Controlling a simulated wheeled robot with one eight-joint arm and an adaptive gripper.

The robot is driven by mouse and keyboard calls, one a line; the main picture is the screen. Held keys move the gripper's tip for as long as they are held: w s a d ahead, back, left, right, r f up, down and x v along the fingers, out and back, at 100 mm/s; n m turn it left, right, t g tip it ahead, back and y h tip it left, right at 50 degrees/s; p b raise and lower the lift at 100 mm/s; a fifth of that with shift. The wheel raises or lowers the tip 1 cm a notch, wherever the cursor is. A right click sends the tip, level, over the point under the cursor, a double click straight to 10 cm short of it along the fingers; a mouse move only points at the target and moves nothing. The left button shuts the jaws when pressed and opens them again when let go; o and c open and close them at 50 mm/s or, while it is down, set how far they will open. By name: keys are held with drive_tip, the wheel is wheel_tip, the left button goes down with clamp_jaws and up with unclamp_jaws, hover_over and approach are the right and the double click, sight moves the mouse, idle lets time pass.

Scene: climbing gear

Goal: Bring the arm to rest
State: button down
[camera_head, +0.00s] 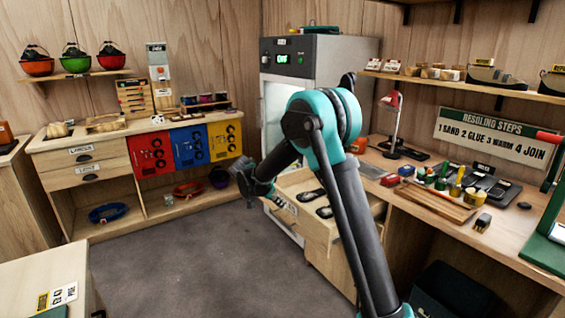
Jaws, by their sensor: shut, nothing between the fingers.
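My arm, teal and black, rises from the bottom right of the view, bends at a high elbow and comes down to the left. My gripper (246,186) is at its lower left end, small and dark, over the floor in front of the left counter and left of the open drawer. It is shut and appears to hold nothing. It looks clear of the furniture, though the exact gap is hard to judge.
An open drawer (289,208) with dark shoe-like items juts out right of the gripper. A workbench (436,219) with tools and a red lamp (391,118) stands right. A grey cabinet (329,50) stands behind. The left counter (82,141) is beyond clear floor (185,262).

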drive_tip(key=s+d+r+n, duration=0.1)
drive_tip(key=s+d, duration=0.1)
drive_tip(key=d, duration=0.1)
drive_tip(key=s+d+n+y, duration=0.1)
drive_tip(key=s+d, duration=0.2)
drive_tip(key=d, duration=0.1)
drive_tip(key=s+d+r+n+g+y, duration=0.1)
drive_tip(key=s+d, duration=0.2)
drive_tip(key=d, duration=0.1)
drive_tip(key=shift+s+d+r, duration=0.25)
drive_tip(key=shift+r, duration=0.05)
drive_tip(key=s+d+f+n+y, duration=0.1)
drive_tip(key=s+d+n, duration=0.1)
drive_tip(key=s, duration=0.7)
drive_tip(key=s+d+f+n+y, duration=0.1)
drive_tip(key=s+d+f+n, duration=0.1)
drive_tip(key=s+d, duration=0.3)
drive_tip(key=s+d+f+n+y, duration=0.2)
drive_tip(key=s+d, duration=0.2)
drive_tip(key=s, duration=0.9)
drive_tip(key=shift+t, duration=0.4)
drive_tip(key=shift+w, duration=0.1)
